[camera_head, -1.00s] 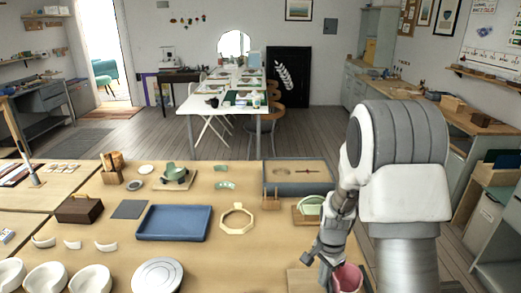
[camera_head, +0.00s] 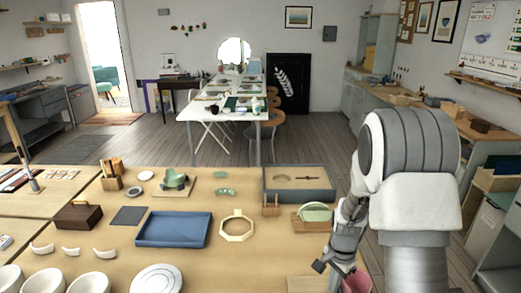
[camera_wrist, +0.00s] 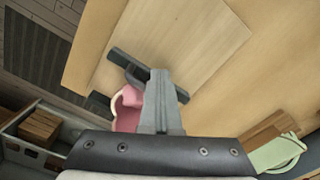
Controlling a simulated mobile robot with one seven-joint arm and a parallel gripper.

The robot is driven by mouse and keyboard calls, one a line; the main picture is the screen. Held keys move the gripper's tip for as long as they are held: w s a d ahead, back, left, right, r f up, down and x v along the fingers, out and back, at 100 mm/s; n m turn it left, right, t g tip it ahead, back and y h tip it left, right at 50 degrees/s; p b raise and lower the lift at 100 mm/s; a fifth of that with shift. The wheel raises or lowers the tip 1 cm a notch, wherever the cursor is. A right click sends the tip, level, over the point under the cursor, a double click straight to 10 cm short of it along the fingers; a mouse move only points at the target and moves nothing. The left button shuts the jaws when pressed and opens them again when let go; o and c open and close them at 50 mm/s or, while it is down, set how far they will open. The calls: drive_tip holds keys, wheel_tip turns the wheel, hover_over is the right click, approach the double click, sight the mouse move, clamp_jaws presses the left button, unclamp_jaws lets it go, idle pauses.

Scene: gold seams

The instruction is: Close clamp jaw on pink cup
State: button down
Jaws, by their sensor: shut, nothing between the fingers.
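The pink cup (camera_head: 358,281) is at the bottom edge of the head view, partly hidden by my arm and cut off by the frame. In the wrist view the pink cup (camera_wrist: 126,120) shows only in part, left of and behind my gripper. My gripper (camera_wrist: 162,82) is shut and empty, right beside the cup. A dark grey clamp jaw (camera_wrist: 128,66) lies across the far side of the fingers, with another dark block (camera_wrist: 98,101) left of the cup. I cannot tell whether either dark part touches the cup. In the head view my gripper (camera_head: 330,264) hides most of the clamp.
A pale wooden board (camera_wrist: 190,45) lies beyond the fingers. A blue tray (camera_head: 150,230), an octagonal wooden frame (camera_head: 237,237) and white cups (camera_head: 45,281) stand on the table to the left.

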drive_tip(key=shift+a, duration=0.15)
drive_tip(key=shift+a, duration=0.4)
wheel_tip(320, 180, up, 9)
drive_tip(key=p, duration=0.6)
drive_tip(key=shift+p, duration=0.3)
drive_tip(key=s+a+r+n+t, duration=0.1)
drive_tip(key=s+r+n, duration=0.15)
drive_tip(key=r, duration=0.55)
drive_tip(key=s+a+r+n+t, duration=0.1)
drive_tip(key=s+a+r+n, duration=0.15)
drive_tip(key=r, duration=0.55)
drive_tip(key=s+r+n+t, duration=0.1)
drive_tip(key=s+r+n, duration=0.2)
drive_tip(key=s+r, duration=0.2)
drive_tip(key=s+a+r+n+t, duration=0.1)
drive_tip(key=s+r+n, duration=0.3)
drive_tip(key=s, duration=0.6)
drive_tip(key=shift+s+r+t, duration=0.2)
drive_tip(key=shift+r+t, duration=0.2)
drive_tip(key=shift+t, duration=0.4)
